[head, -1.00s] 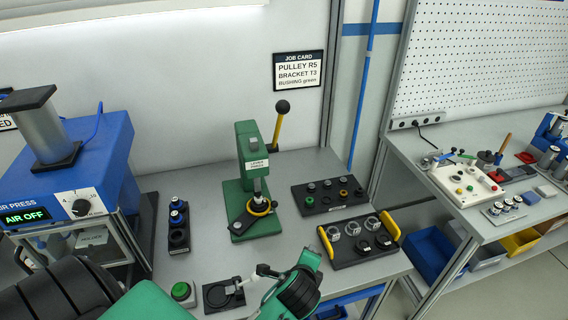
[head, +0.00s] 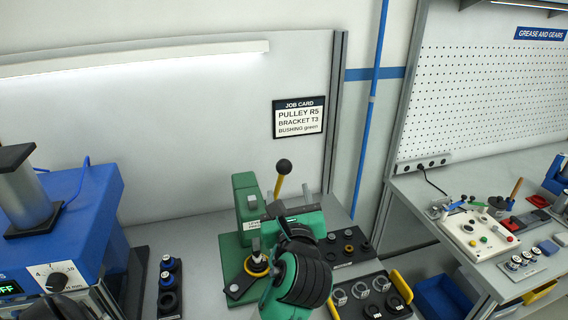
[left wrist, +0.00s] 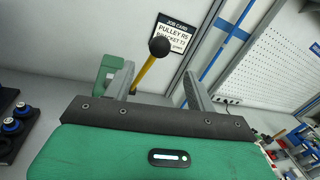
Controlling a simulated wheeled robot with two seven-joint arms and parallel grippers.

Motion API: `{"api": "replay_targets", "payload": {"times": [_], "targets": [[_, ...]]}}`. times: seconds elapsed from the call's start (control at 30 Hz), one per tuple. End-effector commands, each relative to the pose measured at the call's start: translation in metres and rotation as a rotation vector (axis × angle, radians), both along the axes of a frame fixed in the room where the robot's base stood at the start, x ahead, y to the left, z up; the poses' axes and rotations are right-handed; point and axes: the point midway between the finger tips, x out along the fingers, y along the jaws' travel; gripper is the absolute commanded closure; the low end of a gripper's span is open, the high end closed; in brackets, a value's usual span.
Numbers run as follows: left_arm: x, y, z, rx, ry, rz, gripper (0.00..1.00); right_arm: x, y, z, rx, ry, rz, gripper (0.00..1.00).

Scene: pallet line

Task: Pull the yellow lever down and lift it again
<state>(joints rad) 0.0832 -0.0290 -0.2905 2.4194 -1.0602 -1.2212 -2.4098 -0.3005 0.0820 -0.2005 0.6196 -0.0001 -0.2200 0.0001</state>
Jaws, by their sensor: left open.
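The yellow lever (head: 279,186) with a black ball knob stands up from the green lever press (head: 243,190), leaning slightly right. My left gripper (head: 281,203) is in front of the press and hides the lever's lower part in the head view. In the left wrist view the lever (left wrist: 147,75) shows beyond and between the two spread grey fingers of my left gripper (left wrist: 163,82), nearer the left finger. The gripper is open and holds nothing. I cannot tell whether a finger touches the lever. My right gripper is in neither view.
A blue air press (head: 75,210) stands at left, beside a dark stand with blue-topped parts (head: 168,285). Trays with rings and bushings (head: 345,248) lie right of the press. A job card (head: 299,117) hangs on the wall behind. A second bench (head: 420,185) is at right.

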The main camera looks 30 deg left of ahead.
Motion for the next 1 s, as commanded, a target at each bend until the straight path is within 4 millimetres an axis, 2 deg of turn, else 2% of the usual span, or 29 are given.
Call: {"api": "replay_targets", "payload": {"times": [0.3,0.5,0.7,0.97,1.0], "targets": [[0.054,0.043,0.004,0.001,0.001,0.002,0.44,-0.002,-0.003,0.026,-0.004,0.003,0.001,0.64],[0.079,0.062,0.002,-0.001,0.001,0.0,0.44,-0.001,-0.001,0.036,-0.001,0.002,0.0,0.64],[0.089,0.07,0.001,-0.001,0.0,-0.001,0.44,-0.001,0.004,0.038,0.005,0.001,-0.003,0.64],[0.09,0.071,0.0,-0.001,0.0,-0.001,0.44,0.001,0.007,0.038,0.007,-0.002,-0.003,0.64],[0.09,0.071,0.0,-0.001,0.0,-0.001,0.48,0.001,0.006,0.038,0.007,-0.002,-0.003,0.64]]}}
